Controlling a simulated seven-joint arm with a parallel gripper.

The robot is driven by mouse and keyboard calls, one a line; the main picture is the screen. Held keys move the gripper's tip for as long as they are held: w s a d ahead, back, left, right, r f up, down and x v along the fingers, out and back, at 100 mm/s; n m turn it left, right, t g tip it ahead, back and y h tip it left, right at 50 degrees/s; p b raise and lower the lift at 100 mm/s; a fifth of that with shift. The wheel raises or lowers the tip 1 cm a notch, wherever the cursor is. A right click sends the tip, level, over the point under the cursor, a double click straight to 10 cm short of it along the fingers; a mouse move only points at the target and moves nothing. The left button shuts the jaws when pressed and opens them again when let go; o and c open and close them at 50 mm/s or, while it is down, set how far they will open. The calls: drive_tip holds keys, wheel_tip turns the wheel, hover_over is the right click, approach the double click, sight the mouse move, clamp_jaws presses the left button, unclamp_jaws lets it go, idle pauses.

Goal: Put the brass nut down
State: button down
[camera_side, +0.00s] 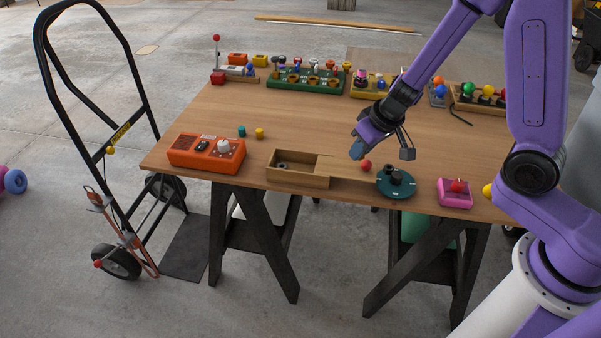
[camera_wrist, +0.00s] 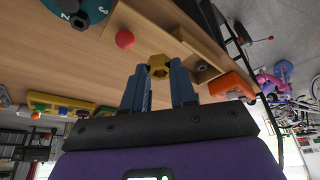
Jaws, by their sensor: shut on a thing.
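The brass nut (camera_wrist: 159,72) is in the wrist view, gripped between the two blue fingertips of my gripper (camera_wrist: 160,68). It is held above the tabletop. In the side view my gripper (camera_side: 357,149) hangs over the table, behind and above the wooden box's drawn-out lid, and the nut is hidden there. The open wooden box (camera_side: 300,182) stands at the table's front edge, and a dark nut (camera_side: 283,165) lies inside it. The lid's red knob (camera_side: 366,165) is just below my gripper, and it also shows in the wrist view (camera_wrist: 125,39).
A teal dial (camera_side: 396,186) and a pink joystick box (camera_side: 455,200) stand to the right. An orange control box (camera_side: 190,155) is at the left, near two small cylinders. A green rack (camera_side: 300,84) and yellow tray (camera_side: 369,93) line the back. The middle is clear.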

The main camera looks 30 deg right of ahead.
drive_tip(key=w+a+f+n+y, duration=0.1)
drive_tip(key=w+a+n, duration=0.1)
drive_tip(key=w+n, duration=0.1)
drive_tip(key=w+a+f+n+g+y, duration=0.1)
drive_tip(key=w+a+n, duration=0.1)
drive_tip(key=w+n, duration=0.1)
drive_tip(key=w+a+f+n+y, duration=0.1)
drive_tip(key=w+a+n, duration=0.1)
drive_tip(key=w+n, duration=0.1)
drive_tip(key=shift+w+a+n+g, duration=0.15)
drive_tip(key=shift+n+g, duration=0.15)
drive_tip(key=shift+g, duration=0.1)
drive_tip(key=w+f, duration=0.2)
drive_tip(key=w+a+f, duration=0.1)
drive_tip(key=w+f, duration=0.1)
drive_tip(key=f, duration=0.1)
drive_tip(key=shift+w+a, duration=0.1)
drive_tip(key=shift+w, duration=0.2)
drive_tip(key=shift+w+f, duration=0.3)
drive_tip(key=shift+f, duration=0.05)
drive_tip(key=shift+w+a+f, duration=0.1)
drive_tip(key=shift+w+f, duration=0.1)
drive_tip(key=shift+f, duration=1.55)
drive_tip(key=shift+f, duration=0.1)
drive_tip(key=c, duration=1.2)
unclamp_jaws()
